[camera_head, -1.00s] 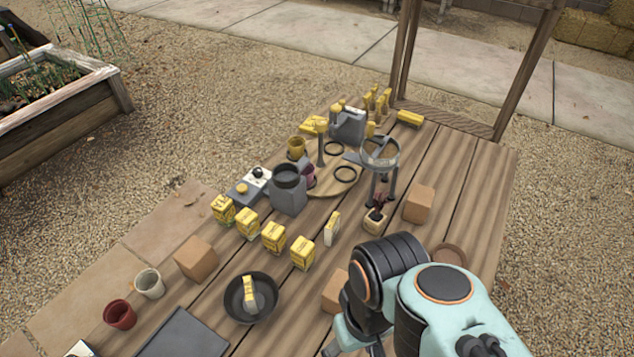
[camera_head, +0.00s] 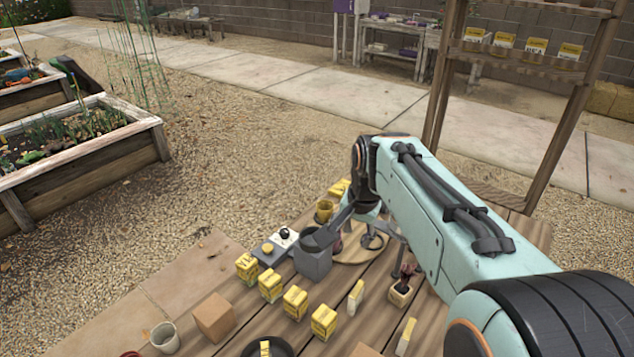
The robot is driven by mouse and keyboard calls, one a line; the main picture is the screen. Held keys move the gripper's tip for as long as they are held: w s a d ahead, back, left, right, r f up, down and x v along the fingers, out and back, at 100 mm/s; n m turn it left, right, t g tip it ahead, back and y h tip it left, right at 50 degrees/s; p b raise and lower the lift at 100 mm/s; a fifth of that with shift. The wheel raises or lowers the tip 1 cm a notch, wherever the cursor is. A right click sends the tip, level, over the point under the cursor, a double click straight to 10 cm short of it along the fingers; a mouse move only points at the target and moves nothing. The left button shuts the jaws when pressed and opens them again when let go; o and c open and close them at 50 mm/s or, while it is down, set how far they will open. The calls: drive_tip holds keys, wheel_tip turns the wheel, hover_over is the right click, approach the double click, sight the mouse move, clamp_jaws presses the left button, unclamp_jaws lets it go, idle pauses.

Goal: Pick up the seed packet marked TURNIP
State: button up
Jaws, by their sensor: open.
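Several yellow seed packets stand in a slanted row on the wooden table: one at the left end (camera_head: 247,268), then a second (camera_head: 270,286), a third (camera_head: 295,302) and a fourth (camera_head: 324,321). Their print is too small to read, so I cannot tell which is marked TURNIP. Two narrower pale-and-yellow packets stand edge-on to the right, one nearer the row (camera_head: 356,297) and one closer (camera_head: 406,336). My gripper (camera_head: 348,225) points down over the far part of the table, beside the grey jar, with open jaws. It is partly hidden by my arm and holds nothing that I can see.
The grey jar (camera_head: 313,262) stands behind the row. A small potted plant (camera_head: 400,290) is to the right. A cardboard-brown block (camera_head: 214,317), a pale cup (camera_head: 165,337) and a dark bowl (camera_head: 281,346) are in front. More yellow packets (camera_head: 536,46) stand on a raised shelf.

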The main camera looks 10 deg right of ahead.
drive_tip(key=m+g, duration=0.1)
hover_over(356, 290)
drive_tip(key=w+a, duration=0.1)
drive_tip(key=a, duration=0.1)
drive_tip(key=s+f+x, duration=0.1)
drive_tip(key=s+x, duration=0.1)
drive_tip(key=x, duration=0.7)
drive_tip(key=f+g, duration=0.1)
drive_tip(key=f, duration=0.3)
drive_tip(key=s+d+f+g, duration=0.1)
drive_tip(key=f, duration=0.3)
drive_tip(key=d+f, duration=0.1)
drive_tip(key=f, duration=0.4)
drive_tip(key=shift+s+d+g, duration=0.1)
drive_tip(key=shift+s+g, duration=0.05)
drive_tip(key=shift+g, duration=0.25)
wheel_tip(356, 290, down, 6)
drive_tip(key=shift+r, duration=0.15)
clamp_jaws()
